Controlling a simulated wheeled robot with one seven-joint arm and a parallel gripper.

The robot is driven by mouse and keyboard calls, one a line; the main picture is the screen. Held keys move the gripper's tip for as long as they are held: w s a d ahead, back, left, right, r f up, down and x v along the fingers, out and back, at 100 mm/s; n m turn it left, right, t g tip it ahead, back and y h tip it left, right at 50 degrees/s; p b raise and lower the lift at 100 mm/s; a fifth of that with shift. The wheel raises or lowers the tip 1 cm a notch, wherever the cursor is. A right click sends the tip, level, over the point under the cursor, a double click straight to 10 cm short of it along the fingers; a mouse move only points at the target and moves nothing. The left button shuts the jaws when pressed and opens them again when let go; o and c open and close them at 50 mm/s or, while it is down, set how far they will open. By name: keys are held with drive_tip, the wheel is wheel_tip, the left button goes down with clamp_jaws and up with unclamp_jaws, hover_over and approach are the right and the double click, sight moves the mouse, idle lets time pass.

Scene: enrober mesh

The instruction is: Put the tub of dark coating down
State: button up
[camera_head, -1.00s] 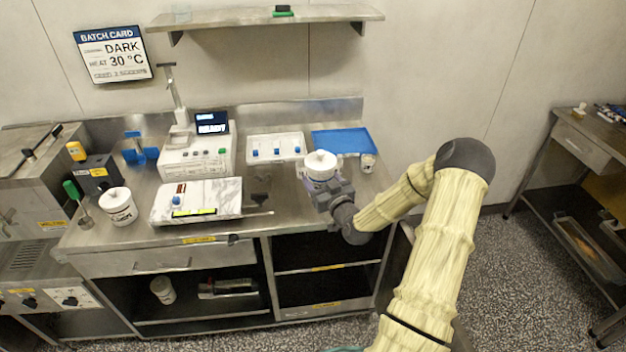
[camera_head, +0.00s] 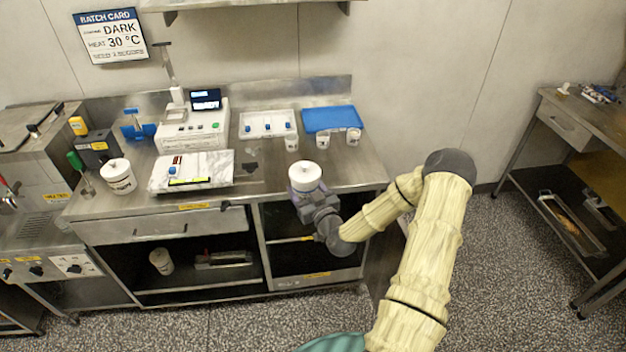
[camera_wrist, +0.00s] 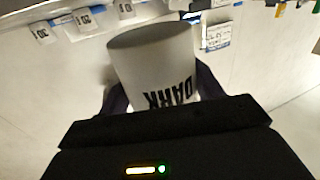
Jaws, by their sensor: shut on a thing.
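The tub's underside and any gap to the counter are hard to judge in the head view. In the wrist view the two fingers lie on either side of the tub.
Small white cups (camera_head: 291,142) and (camera_head: 353,135) stand near a blue tray (camera_head: 330,118) at the back right. A white tub (camera_head: 118,176) stands at the left. A marble slab (camera_head: 191,171) and a white machine (camera_head: 190,128) fill the middle.

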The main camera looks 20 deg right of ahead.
drive_tip(key=s+a+f, duration=0.7)
drive_tip(key=a+f, duration=0.3)
drive_tip(key=a, duration=0.2)
drive_tip(key=shift+a+m+h, duration=0.3)
drive_tip(key=shift+a, duration=0.1)
drive_tip(key=shift+a, duration=0.1)
